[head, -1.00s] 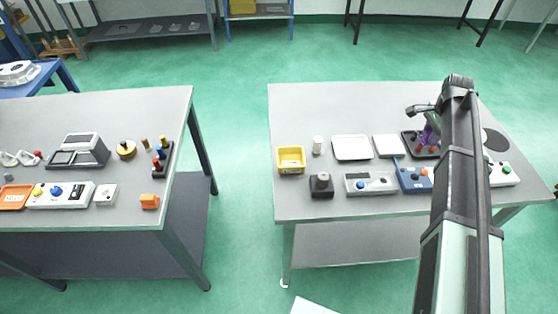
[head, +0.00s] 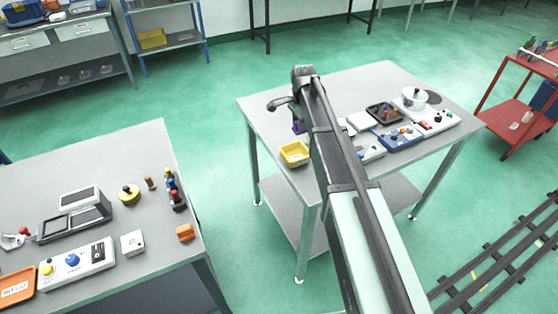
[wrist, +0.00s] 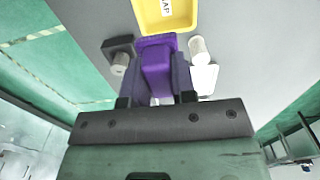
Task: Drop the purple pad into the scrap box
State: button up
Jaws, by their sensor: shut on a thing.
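The purple pad (wrist: 157,62) is between the fingers of my gripper (wrist: 156,80) in the wrist view, and the gripper is shut on it. A small purple patch of the pad (head: 298,128) shows beside my arm in the head view, above the right table. The scrap box (head: 294,153) is a small yellow open box near that table's left corner. In the wrist view the box (wrist: 166,28) lies just beyond the pad, with part of a label showing. The pad is outside the box in that view. My arm hides part of the gripper in the head view.
In the wrist view a dark block with a grey knob (wrist: 119,60) and a pale cylinder (wrist: 199,52) flank the pad. A dark tray (head: 384,113), a blue device (head: 398,138) and a white pot (head: 415,97) stand farther right. Another table (head: 110,160) is at left.

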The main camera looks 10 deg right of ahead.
jog(key=shift+w+d+f, duration=0.1)
jog(key=shift+d+f, duration=0.1)
jog(key=shift+d, duration=0.1)
jog(key=shift+d+f+b, duration=0.1)
jog(key=shift+f+b, duration=0.25)
jog(key=shift+b, duration=0.1)
notch_tip(320, 180, down, 5)
jog(key=b, duration=0.5)
jog(key=o, duration=0.9)
jog(key=shift+r, duration=0.1)
notch_tip(320, 180, up, 11)
jog(key=p, duration=1.1)
